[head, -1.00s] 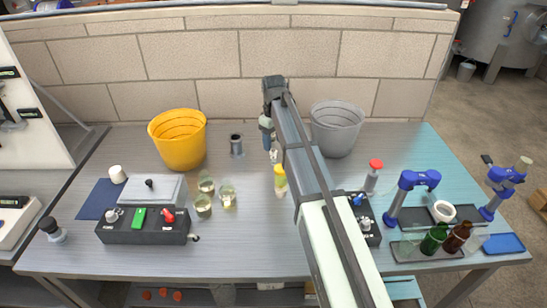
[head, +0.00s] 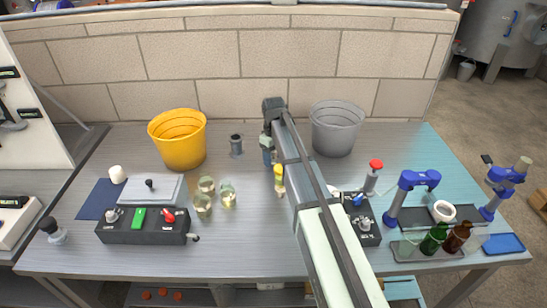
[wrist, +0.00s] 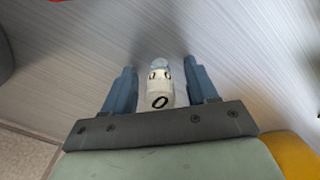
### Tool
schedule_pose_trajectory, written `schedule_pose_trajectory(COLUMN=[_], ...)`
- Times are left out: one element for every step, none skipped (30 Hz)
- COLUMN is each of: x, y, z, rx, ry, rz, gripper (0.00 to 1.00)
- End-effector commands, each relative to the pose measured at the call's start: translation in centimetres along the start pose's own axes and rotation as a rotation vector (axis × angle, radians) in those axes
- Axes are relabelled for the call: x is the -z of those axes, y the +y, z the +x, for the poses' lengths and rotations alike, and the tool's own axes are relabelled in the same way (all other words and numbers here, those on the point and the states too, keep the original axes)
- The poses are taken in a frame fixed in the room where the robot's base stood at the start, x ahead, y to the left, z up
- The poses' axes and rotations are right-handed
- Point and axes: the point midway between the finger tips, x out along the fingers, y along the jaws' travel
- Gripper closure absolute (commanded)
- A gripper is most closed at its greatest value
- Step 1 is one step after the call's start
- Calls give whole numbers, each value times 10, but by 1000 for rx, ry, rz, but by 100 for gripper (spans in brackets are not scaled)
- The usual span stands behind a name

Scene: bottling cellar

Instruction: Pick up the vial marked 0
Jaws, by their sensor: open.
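The vial marked 0 (wrist: 159,90) is a small whitish vial with a black 0 on its side and a pale blue-grey top. In the wrist view it stands between the two blue fingers of my gripper (wrist: 159,68), with a gap visible on each side. My gripper is open and not closed on it. In the head view my gripper (head: 268,157) is low over the middle of the table, and I cannot clearly make out the vial there.
A yellow-capped bottle (head: 279,178) stands just in front of my gripper. A dark grey cylinder (head: 236,145) and a yellow bucket (head: 178,152) are to the left. A grey bucket (head: 336,140) is to the right. Glass jars (head: 204,205) stand front left.

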Motion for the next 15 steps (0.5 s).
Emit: schedule_pose_trajectory(x=[0,0,0,0,0,0,0,0,0,0,0,0,0,0,0], y=[0,0,0,0,0,0,0,0,0,0,0,0,0,0,0], z=[0,0,0,0,0,0,0,0,0,0,0,0,0,0,0], rx=[0,0,0,0,0,0,0,0,0,0,0,0,0,0,0], ry=[0,0,0,0,0,0,0,0,0,0,0,0,0,0,0], rz=[0,0,0,0,0,0,0,0,0,0,0,0,0,0,0], gripper=[42,42,46,49,52,56,58,61,65,68,71,75,78,80,84])
